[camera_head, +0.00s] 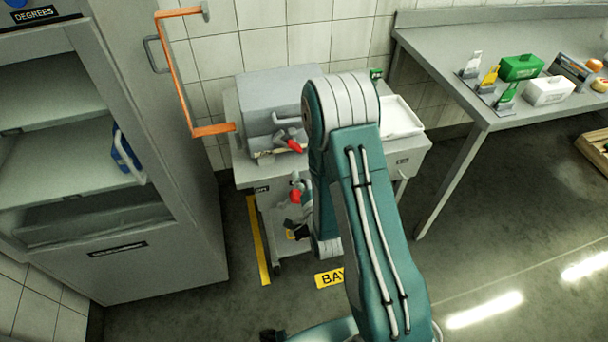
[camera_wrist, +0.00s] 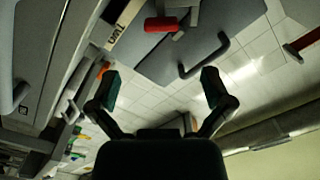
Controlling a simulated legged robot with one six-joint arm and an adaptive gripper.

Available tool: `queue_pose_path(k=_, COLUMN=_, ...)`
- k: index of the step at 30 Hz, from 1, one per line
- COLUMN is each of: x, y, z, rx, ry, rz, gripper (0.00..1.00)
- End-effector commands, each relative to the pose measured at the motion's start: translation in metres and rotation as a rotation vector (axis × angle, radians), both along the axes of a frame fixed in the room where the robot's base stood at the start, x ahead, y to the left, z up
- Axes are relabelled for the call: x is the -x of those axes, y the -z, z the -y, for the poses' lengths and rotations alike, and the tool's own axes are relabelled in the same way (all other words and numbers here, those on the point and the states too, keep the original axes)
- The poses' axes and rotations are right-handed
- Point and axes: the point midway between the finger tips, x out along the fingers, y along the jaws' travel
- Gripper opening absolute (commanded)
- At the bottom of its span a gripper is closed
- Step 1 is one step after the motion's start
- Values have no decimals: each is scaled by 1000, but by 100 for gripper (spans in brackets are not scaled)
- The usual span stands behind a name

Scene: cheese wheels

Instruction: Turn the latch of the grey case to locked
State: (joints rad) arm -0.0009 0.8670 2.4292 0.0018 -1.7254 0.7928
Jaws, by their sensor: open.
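The grey case (camera_head: 265,92) stands on a grey trolley against the tiled wall. Its front carries a bar handle and a latch with a red grip (camera_head: 294,146). The wrist view is turned over: the case (camera_wrist: 228,22) fills the top, with the handle (camera_wrist: 205,62) and the red latch grip (camera_wrist: 160,24) at upper middle. The grip lies nearly level there. My gripper (camera_wrist: 160,82) is open and empty, its two dark fingertips wide apart. The latch shows beyond the fingers, with no contact visible. In the head view my arm hides part of the case's right side.
The trolley (camera_head: 413,150) carries a white tray (camera_head: 402,117) at right. Below the latch is a second red-ended fitting (camera_head: 295,196). A steel table (camera_head: 455,65) stands at right.

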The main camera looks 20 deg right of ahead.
Motion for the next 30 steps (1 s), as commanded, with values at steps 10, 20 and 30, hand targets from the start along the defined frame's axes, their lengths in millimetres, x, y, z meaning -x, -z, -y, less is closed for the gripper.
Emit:
queue_pose_path(k=10, x=-2, y=-1, z=-1, rx=324, ry=0, rz=0, gripper=54)
queue_pose_path(k=20, x=-6, y=-3, z=-2, rx=1031, ry=-1, rz=0, gripper=54)
queue_pose_path(k=30, x=-8, y=-4, z=-3, rx=1546, ry=-3, rz=-1, gripper=54)
